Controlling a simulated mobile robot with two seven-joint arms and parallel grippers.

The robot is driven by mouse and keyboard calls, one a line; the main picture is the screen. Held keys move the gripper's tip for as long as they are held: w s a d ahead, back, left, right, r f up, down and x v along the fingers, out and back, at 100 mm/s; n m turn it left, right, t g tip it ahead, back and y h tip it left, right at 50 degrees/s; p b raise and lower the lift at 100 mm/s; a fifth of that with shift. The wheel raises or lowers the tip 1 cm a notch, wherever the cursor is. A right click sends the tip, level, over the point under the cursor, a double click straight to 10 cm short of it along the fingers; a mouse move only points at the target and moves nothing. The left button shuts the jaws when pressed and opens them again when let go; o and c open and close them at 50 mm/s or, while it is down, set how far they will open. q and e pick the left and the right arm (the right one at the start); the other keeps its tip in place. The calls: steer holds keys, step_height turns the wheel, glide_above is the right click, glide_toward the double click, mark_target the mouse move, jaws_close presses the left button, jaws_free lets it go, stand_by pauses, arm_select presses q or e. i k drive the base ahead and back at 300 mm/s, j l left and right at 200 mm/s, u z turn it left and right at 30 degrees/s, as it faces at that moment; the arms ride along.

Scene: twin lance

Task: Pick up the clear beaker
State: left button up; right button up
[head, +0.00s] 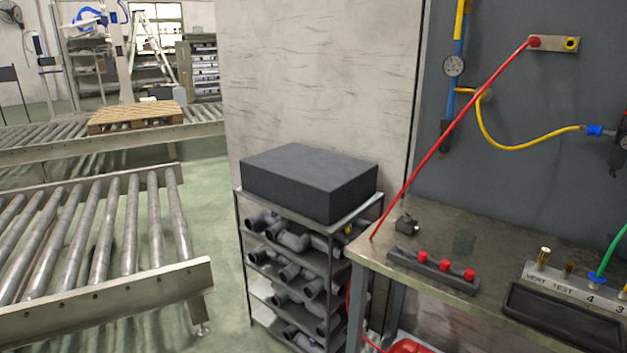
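A metal workbench (470,224) at right carries a dark block with red knobs (432,262), a black tray (560,320) and a red hose (460,125). A shelf rack (260,318) holds pipe fittings and a black box (300,178). A roller conveyor (100,230) stands left; green floor (222,270) lies between.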

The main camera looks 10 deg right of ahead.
mark_target(464, 242)
steer(key=z, duration=1.3)
steer(key=i+j+z, duration=0.15)
steer(key=i+j, duration=0.35)
steer(key=i+j+z, duration=0.15)
steer(key=i+j, duration=0.3)
steer(key=j, duration=0.25)
